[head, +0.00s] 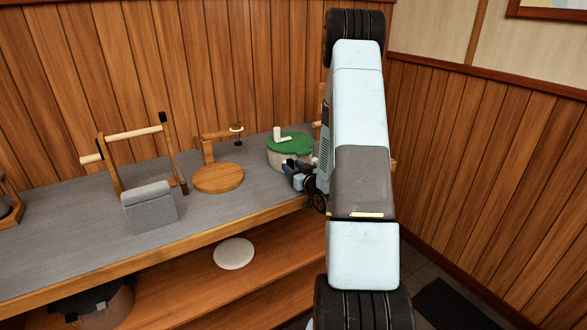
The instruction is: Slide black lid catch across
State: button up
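A round pale container (276,157) with a green lid (290,143) stands at the right part of the grey-topped bench. A cream L-shaped handle (281,134) sits on the lid. My gripper (294,168) is at the container's front right side, close to or touching it. The fingers are small and dark here, so I cannot tell whether they are open or shut. I cannot make out the black lid catch; it may be hidden by my gripper or blend with its dark parts. My arm covers the area right of the container.
A round wooden board (218,179) with a wooden stand lies left of the container. Farther left are a wooden frame (135,134) and a grey block (149,207). A white disc (234,253) and a dark-topped bin (98,305) are on the lower shelf.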

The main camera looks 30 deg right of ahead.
grip_shut()
dwell(0.3)
jog(key=shift+d, duration=1.35)
jog(key=shift+o, duration=0.6)
grip_release()
